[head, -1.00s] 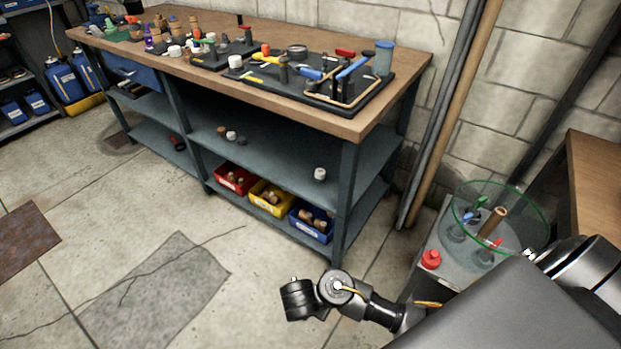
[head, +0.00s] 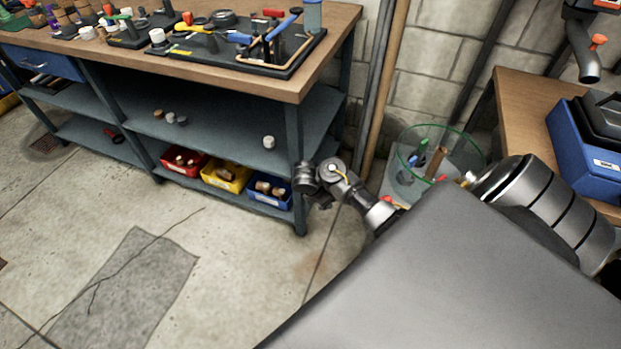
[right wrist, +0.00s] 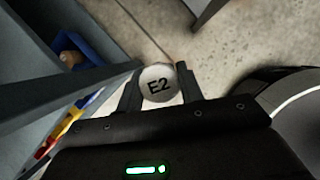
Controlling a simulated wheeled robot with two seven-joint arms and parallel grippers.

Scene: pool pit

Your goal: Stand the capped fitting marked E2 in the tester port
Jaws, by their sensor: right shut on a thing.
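The capped fitting E2 (right wrist: 158,84) shows its round pale cap, with black E2 lettering, facing the camera in the right wrist view. My right gripper (right wrist: 159,88) is shut on it, one dark finger on each side. The fitting's body below the cap is hidden. In the head view, a dark arm end (head: 320,178) is in front of the bench's right leg; its fingers and the fitting cannot be made out. I cannot pick out the tester port for certain. My left gripper is not in view.
The bench (head: 230,62) carries a black board (head: 292,60) with pipes and valves. Red (head: 172,168), yellow (head: 215,184) and blue (head: 262,203) bins sit on its low shelf. A green-rimmed clear guard (head: 402,160) and a blue case (head: 578,150) are right. Floor at left is open.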

